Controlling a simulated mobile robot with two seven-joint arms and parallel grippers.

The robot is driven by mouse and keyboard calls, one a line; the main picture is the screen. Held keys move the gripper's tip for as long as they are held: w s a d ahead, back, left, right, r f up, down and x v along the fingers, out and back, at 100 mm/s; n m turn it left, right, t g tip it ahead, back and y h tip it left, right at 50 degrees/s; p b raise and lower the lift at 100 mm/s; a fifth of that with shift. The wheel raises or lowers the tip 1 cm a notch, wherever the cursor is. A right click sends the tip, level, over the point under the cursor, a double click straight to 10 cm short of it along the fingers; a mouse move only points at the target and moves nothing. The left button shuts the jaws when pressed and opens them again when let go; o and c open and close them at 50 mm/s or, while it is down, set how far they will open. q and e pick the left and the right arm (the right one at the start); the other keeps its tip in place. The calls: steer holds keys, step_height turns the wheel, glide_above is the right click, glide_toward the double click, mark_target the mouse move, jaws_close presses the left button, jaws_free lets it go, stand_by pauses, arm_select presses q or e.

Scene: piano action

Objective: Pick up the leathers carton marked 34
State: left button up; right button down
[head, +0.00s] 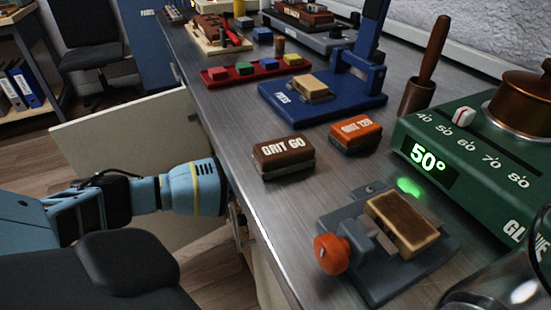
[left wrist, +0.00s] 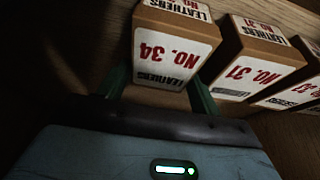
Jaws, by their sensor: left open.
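The leathers carton marked 34 (left wrist: 166,40) is a brown box with a white label and red print, seen upside down at the top centre of the left wrist view. My left gripper (left wrist: 160,90) is open, with one green finger on each side of the carton's near end. I cannot tell whether the fingers touch it. In the head view my left arm reaches to the bench's front edge, and its fingers are hidden below the benchtop. The carton is hidden there too.
The carton marked 31 (left wrist: 256,58) stands close to the right of carton 34, with more cartons beyond it. In the head view an open pale panel (head: 115,130) stands beside my left arm. The benchtop (head: 225,130) above holds a GRIT 60 block (head: 283,155) and a green glue heater (head: 470,160).

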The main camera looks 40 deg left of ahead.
arm_select(q)
steer(key=b+x, duration=0.1)
steer(key=x, duration=0.1)
steer(key=shift+w+f, duration=0.1)
steer(key=shift+f, duration=0.25)
arm_select(e)
steer(key=shift+w+f, duration=0.15)
steer(key=shift+f, duration=0.55)
arm_select(q)
steer(key=shift+r, duration=0.1)
